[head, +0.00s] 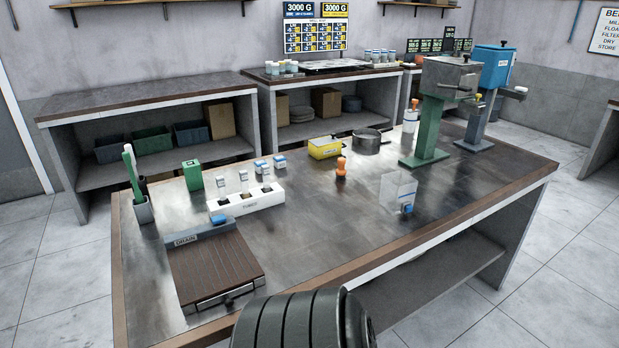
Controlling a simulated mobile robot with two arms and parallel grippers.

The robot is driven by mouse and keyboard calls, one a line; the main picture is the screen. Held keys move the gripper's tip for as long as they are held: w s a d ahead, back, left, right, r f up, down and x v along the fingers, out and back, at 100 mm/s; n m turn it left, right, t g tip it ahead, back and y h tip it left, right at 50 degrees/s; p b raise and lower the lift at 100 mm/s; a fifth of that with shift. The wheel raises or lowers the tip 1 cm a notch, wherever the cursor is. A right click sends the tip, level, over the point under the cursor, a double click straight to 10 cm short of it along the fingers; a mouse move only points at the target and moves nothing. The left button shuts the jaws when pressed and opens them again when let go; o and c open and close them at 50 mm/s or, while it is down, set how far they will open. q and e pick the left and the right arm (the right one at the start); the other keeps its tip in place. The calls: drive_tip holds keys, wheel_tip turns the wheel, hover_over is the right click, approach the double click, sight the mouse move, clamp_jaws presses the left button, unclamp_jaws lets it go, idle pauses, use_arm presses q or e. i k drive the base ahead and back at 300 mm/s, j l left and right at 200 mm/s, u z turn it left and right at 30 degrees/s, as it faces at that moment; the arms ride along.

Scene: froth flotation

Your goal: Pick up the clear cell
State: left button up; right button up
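The clear cell (392,188) is a see-through box with thin walls and a small blue part low on its front right. It stands upright on the dark metal top of the workbench (330,225), right of the middle and close to the front edge. Nothing is touching it from above. Neither of my grippers is in view, so I cannot see where they are relative to the cell.
An orange-topped bottle (341,169) stands left of the cell. A yellow box (324,148), a grey pot (366,142) and a green machine (434,115) stand behind. A white rack (248,200) and a drain board (215,265) are left. Bench top around the cell is clear.

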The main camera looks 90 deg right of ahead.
sight(397, 191)
drive_tip(key=z, duration=2.55)
